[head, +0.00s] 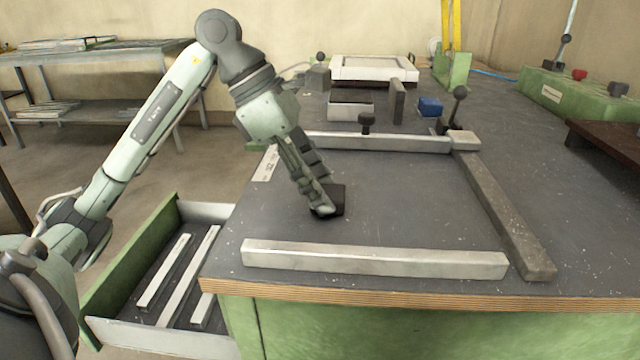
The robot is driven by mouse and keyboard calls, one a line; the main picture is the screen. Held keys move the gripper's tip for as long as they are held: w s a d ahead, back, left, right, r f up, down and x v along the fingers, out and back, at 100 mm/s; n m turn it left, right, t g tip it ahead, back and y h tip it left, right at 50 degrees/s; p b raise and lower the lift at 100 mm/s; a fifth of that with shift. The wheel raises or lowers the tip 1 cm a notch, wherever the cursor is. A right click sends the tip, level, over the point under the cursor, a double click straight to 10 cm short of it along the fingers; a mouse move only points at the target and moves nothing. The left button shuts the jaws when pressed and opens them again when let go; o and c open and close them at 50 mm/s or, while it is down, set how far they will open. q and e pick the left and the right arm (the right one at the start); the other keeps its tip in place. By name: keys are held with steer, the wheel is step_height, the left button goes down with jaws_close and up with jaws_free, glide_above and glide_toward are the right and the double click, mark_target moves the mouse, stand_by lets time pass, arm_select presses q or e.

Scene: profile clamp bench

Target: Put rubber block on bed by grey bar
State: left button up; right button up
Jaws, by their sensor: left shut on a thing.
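My left gripper (324,208) is shut on a small black rubber block (337,198) at the left part of the dark bench bed (400,200). The block is at or just above the bed; I cannot tell if it touches. A dark grey bar (505,215) lies along the right side of the bed, well to the right of the block. A pale silver bar (375,260) lies along the front edge, and another (380,143) lies across the back. My right gripper is not in view.
A black-knobbed clamp (455,108) stands by the back corner, with a blue block (430,107) near it. A white frame (372,68) lies farther back. An open green drawer (140,255) holding pale bars is at the lower left. The middle of the bed is clear.

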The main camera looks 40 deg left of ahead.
arm_select(q)
steer(key=shift+f, duration=0.1)
steer(key=o, duration=1.2)
steer(key=shift+c, duration=0.2)
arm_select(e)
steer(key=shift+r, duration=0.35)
arm_select(q)
steer(key=shift+r, duration=0.25)
steer(key=v, duration=1.1)
steer(key=shift+a+r, duration=0.25)
steer(key=shift+r, duration=0.05)
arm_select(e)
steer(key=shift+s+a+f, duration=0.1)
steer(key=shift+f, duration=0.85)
